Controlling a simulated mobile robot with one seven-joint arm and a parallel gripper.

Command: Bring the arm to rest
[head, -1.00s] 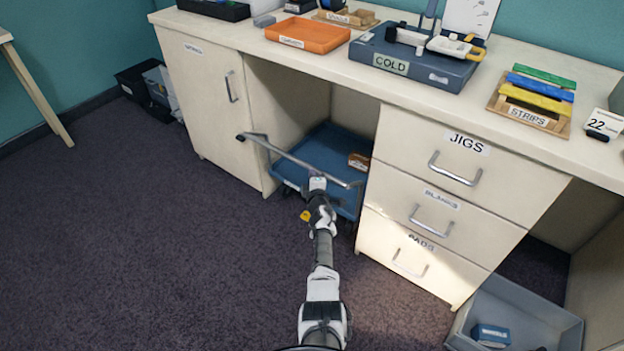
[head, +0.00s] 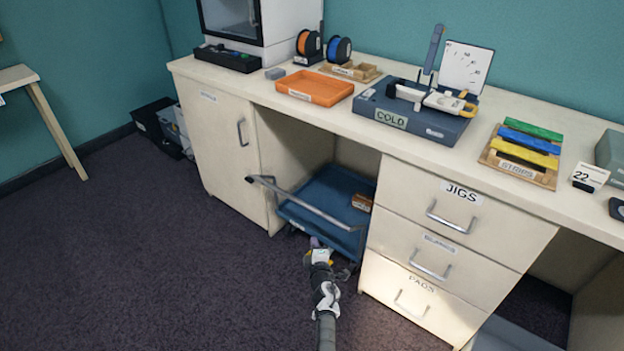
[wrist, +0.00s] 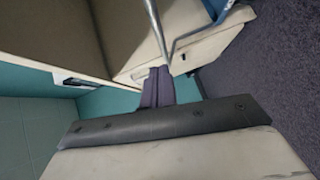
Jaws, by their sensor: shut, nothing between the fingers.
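My gripper (head: 316,243) is shut and empty. In the head view it shows just below the handle bar (head: 308,203) of a blue cart, with a gap between them in the picture. My forearm reaches up from the bottom edge. In the wrist view the dark closed fingers (wrist: 158,86) show past the gripper body, with a metal bar (wrist: 160,32) beyond them. The cart (head: 340,192) stands in the bay under the bench, with a small brown box (head: 362,202) on it.
The drawer unit (head: 445,235) stands close right of my gripper, its drawers shut. A cabinet (head: 217,150) is to the left. The bench top (head: 470,160) carries trays and a blue device marked COLD (head: 410,112). The dark carpet (head: 150,260) at left is clear.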

